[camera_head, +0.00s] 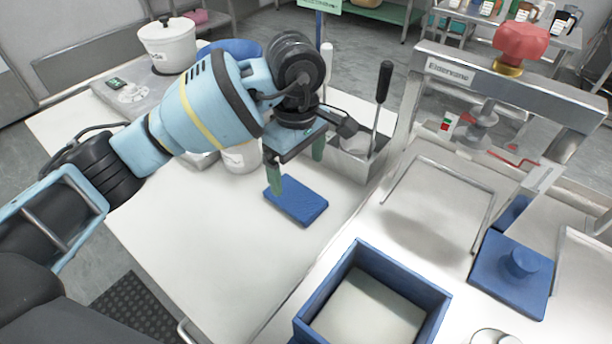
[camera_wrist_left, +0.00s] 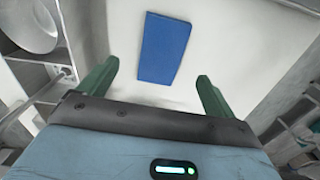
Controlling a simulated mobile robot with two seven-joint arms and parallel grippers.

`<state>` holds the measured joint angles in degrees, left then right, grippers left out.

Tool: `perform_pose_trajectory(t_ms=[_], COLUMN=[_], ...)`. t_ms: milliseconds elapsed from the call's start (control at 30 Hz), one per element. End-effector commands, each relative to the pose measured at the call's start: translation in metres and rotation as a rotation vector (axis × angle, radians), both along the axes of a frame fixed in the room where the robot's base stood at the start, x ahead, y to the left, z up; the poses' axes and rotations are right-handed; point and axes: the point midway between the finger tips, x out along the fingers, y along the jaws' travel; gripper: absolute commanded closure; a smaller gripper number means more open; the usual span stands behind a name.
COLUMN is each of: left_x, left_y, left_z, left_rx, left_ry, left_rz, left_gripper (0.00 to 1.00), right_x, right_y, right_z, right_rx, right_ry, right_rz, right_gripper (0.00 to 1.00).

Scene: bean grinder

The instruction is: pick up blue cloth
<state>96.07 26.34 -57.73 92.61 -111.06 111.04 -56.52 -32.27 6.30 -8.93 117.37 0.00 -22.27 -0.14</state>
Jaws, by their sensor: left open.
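The blue cloth (camera_head: 299,203) lies flat and folded into a small rectangle on the white table. In the left wrist view the blue cloth (camera_wrist_left: 164,48) is beyond the fingertips, between their lines and a little left of the middle. My left gripper (camera_head: 297,166) is above the table over the cloth's far edge, pointing down. Its two green fingers are apart with nothing between them, as the left wrist view also shows (camera_wrist_left: 157,80). The fingers appear apart from the cloth. My right gripper is not in view.
A metal container (camera_head: 350,160) with a black-handled tool stands behind the cloth. An open blue box (camera_head: 436,301) is at the front, and a metal press frame (camera_head: 520,85) is at the right. A white pot (camera_head: 170,48) stands at the back left. The table left of the cloth is clear.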

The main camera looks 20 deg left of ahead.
Motion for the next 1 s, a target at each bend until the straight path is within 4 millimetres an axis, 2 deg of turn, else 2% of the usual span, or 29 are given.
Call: perform_pose_trajectory(t_ms=[233,500,667,1000], left_x=[0.000,0.000,0.000,0.003], left_y=[0.000,0.001,0.001,0.008], left_z=[-0.002,-0.026,-0.029,-0.070], left_rx=[0.002,0.001,0.001,0.001], left_ry=[-0.001,0.001,0.001,0.002], left_rz=[-0.001,0.000,0.000,0.000], left_gripper=[0.09,0.09,0.09,0.09], right_x=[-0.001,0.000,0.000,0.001], right_y=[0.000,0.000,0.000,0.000], right_z=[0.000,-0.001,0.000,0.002], right_rx=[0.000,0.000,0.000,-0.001], right_ry=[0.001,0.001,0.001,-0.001], right_rz=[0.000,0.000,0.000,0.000], right_gripper=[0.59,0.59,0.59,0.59])
